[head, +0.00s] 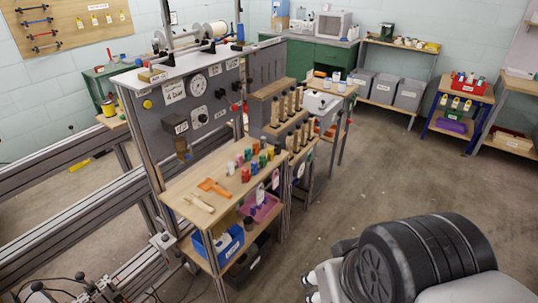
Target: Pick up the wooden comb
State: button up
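A small pale, wood-coloured piece (199,203) lies flat near the front left of the wooden bench top (180,182). It may be the wooden comb, but it is too small in the head view to make out teeth. An orange tool (214,187) lies just behind it. My arm fills the lower right of the view. What seems to be my gripper (314,287) shows as small light parts at the arm's left end, well to the right of the bench and apart from it. Its fingers are too unclear to judge.
Several coloured spools (253,160) stand at the back right of the bench top. A rack of wooden pegs (290,105) rises behind them. A grey control panel (195,105) borders the bench's left side. A blue bin (219,243) sits underneath. The floor (385,165) to the right is clear.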

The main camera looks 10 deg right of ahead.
aim_at(193, 197)
jog(key=i+j+u, duration=0.1)
jog(key=i+u, duration=0.25)
jog(key=i, duration=1.15)
